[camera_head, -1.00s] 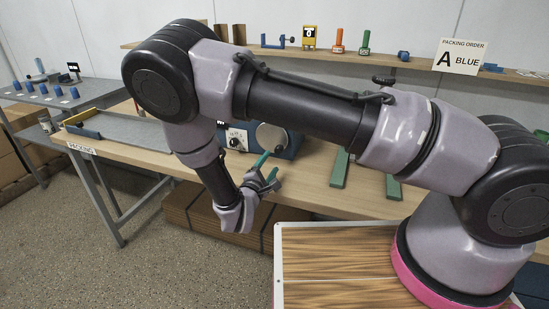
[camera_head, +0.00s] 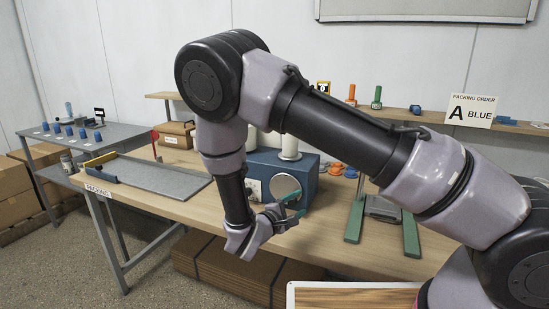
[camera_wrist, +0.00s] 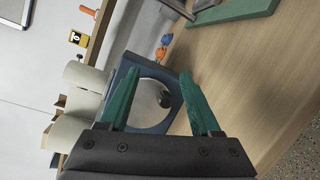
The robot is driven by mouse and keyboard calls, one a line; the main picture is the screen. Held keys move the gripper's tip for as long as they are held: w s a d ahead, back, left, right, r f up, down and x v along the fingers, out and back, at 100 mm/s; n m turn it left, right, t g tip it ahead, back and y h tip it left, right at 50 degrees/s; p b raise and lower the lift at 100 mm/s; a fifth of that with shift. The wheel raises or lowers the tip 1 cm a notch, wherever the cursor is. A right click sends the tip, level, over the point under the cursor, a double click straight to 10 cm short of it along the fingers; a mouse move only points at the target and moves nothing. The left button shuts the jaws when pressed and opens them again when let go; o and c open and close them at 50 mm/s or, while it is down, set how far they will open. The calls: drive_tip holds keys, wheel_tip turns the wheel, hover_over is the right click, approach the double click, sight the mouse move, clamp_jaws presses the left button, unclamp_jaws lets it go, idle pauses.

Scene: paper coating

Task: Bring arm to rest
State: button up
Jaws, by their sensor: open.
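My arm crosses the head view from the lower right to the upper left and bends down at the elbow. My gripper (camera_head: 292,205) hangs in front of the blue machine (camera_head: 312,176) with the round silvery disc, over the front part of the packing table (camera_head: 200,205). In the wrist view my gripper (camera_wrist: 160,95) has its two green fingers spread wide with nothing between them. The blue machine (camera_wrist: 128,72) and its disc lie beyond the fingers, apart from them.
A grey tray (camera_head: 150,178) lies on the table's left part. A green-footed stand (camera_head: 411,235) is to the right. Flat cardboard (camera_head: 215,262) is stacked beneath. A wall shelf (camera_head: 400,112) carries small tools and a sign reading "A BLUE" (camera_head: 471,110). Another table (camera_head: 100,140) stands at far left.

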drive_tip(key=s+d+r+m+g+y, duration=0.1)
drive_tip(key=s+d+r+m+g, duration=0.1)
drive_tip(key=d+r+m+g, duration=0.55)
drive_tip(key=s+d+r+m+g+y, duration=0.1)
drive_tip(key=s+d+r+m+g, duration=0.3)
drive_tip(key=d+r, duration=0.55)
drive_tip(key=s+d+r+m+t+y, duration=0.2)
drive_tip(key=s+r+m+y, duration=0.2)
drive_tip(key=r, duration=0.5)
drive_tip(key=s+d+r+m+t+y, duration=0.2)
drive_tip(key=s+r+m+t+y, duration=0.1)
drive_tip(key=s+r, duration=0.4)
wheel_tip(320, 180, up, 3)
drive_tip(key=m+y, duration=0.1)
drive_tip(key=y, duration=0.1)
drive_tip(key=shift+d+y, duration=0.3)
drive_tip(key=shift+d, duration=0.1)
drive_tip(key=shift+g, duration=0.25)
